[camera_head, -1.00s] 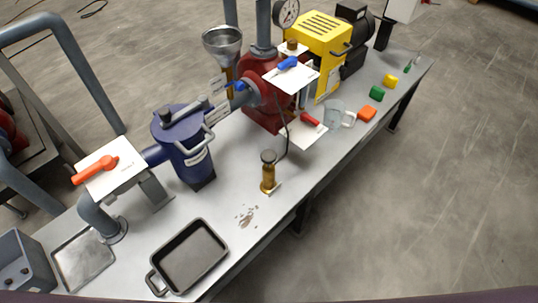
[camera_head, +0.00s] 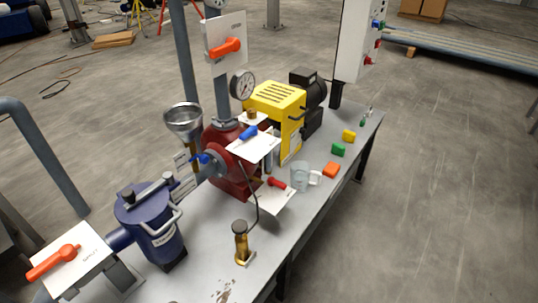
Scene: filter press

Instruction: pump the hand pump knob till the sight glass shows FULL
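The hand pump is a small brass cylinder (camera_head: 242,249) on the bench, with a dark knob (camera_head: 240,227) on top. A thin dark hose runs from it up towards the red pump body (camera_head: 226,167). I cannot pick out a sight glass reading FULL; the labels are too small to read. A clear pale cylinder, possibly glass, stands just behind the blue-handled plate and is partly hidden. Neither of my grippers is in view.
The blue strainer (camera_head: 150,228) stands left of the hand pump. The floor to the right is clear.

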